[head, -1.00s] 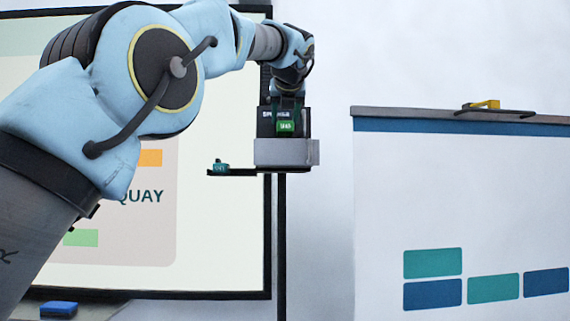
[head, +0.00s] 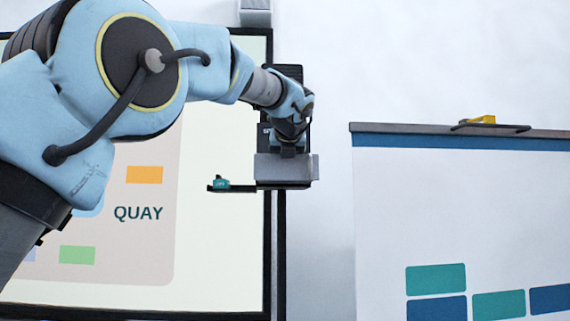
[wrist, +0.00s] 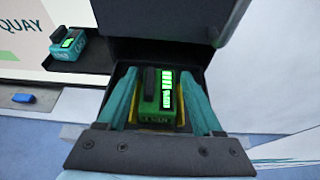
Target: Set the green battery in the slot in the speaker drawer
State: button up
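The green battery (wrist: 160,97) sits inside the open speaker drawer (wrist: 197,71), label towards me, with lit bars and a black block on top. It is upright as far as I can see; whether it is fully seated in the slot is hidden. My gripper (wrist: 160,85) has one teal finger on each side of the battery, with yellow strips beside it. I cannot tell whether the fingers press on it. In the head view the drawer (head: 284,170) hides the battery, and my gripper is down behind the drawer's front. The dark speaker (wrist: 165,18) is above the drawer.
A teal battery (wrist: 67,43) stands on a dark ledge (wrist: 90,62) left of the drawer; it also shows in the head view (head: 221,183). The QUAY board is behind. A flip chart (head: 450,210) stands right, with clear space between.

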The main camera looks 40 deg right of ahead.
jog(key=shift+o, duration=1)
jog(key=b+v, duration=0.3)
jog(key=v, duration=0.9)
jog(key=shift+s+a, duration=0.1)
